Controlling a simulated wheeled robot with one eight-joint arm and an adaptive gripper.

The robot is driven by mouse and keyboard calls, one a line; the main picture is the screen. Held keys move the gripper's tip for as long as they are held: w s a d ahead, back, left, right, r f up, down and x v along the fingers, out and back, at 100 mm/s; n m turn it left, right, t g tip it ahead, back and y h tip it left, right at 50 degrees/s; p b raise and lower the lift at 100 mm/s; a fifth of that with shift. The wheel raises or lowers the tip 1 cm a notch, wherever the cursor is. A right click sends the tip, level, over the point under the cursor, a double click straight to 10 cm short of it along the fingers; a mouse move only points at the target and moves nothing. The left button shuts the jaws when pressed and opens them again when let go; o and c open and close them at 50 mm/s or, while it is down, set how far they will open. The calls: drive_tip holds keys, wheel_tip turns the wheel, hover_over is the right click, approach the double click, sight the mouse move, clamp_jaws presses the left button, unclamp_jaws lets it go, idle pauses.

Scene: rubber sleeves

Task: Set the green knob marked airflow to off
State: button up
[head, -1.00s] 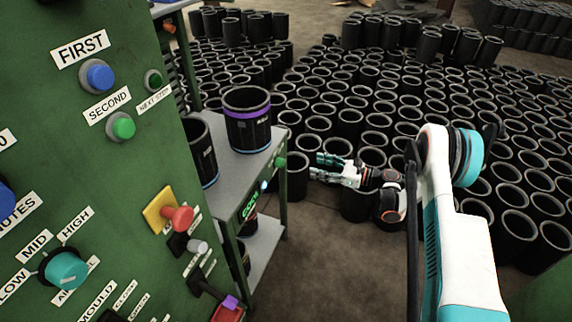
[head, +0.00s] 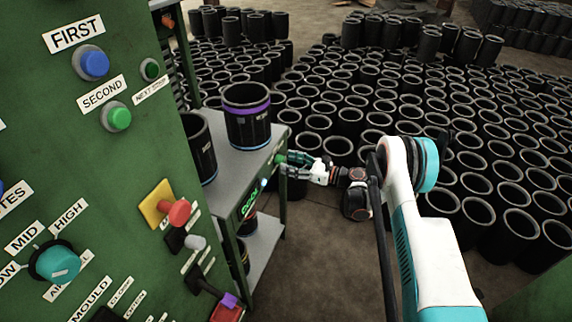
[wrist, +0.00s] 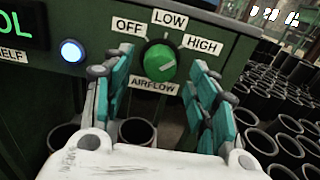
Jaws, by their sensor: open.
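The green knob (wrist: 160,61) sits on the dark green front of a small table unit in the wrist view. Labels OFF, LOW and HIGH run around its top from left to right, and AIRFLOW (wrist: 154,86) is below it. A short pale mark shows on the knob's lower right part; which label it points to is hard to tell. My gripper (wrist: 160,78) is open, with teal fingers on the left and right of the knob. I cannot tell whether they touch it. In the head view my gripper (head: 290,164) is at the table's front edge, partly covering the knob area.
A lit blue-white button (wrist: 73,50) and a green display (wrist: 20,28) are left of the knob. Black sleeves stand on the grey table (head: 232,168). A green control panel (head: 110,175) with a teal knob (head: 57,262) is at left. Many sleeves cover the floor.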

drive_tip(key=shift+x, duration=1.05)
drive_tip(key=c, duration=1.1)
